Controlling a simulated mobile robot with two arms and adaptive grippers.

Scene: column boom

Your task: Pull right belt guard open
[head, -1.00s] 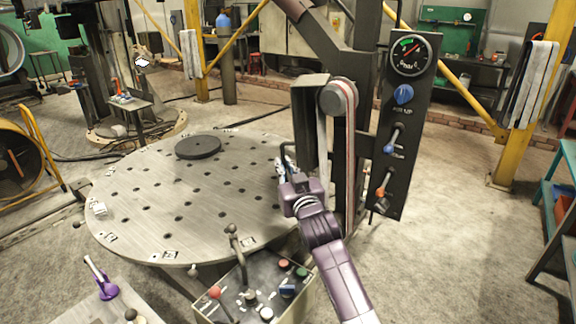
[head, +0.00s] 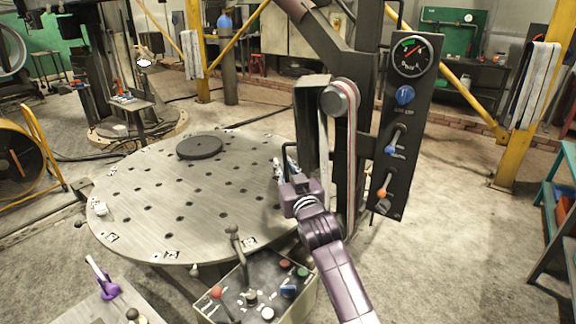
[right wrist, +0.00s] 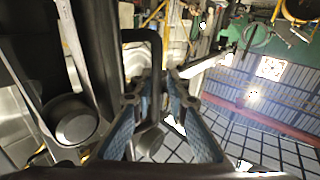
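The right belt guard (head: 307,120) is a dark upright box-like cover left of the belt and grey pulley (head: 340,97) on the column. A thin dark bar handle (head: 286,149) sticks out on its left side. My right gripper (head: 280,171) is at this handle, low beside the guard. In the right wrist view the two blue-padded fingers (right wrist: 158,88) stand on either side of the dark handle (right wrist: 143,36), with a gap between the tips. The fingers look open; contact with the bar is not clear. My left gripper is not in view.
A round perforated table (head: 150,220) with a black disc (head: 200,147) stands left of the guard. A control box (head: 262,290) with levers is in front. A panel with a gauge (head: 413,56) and knobs is right of the belt. Open floor lies farther right.

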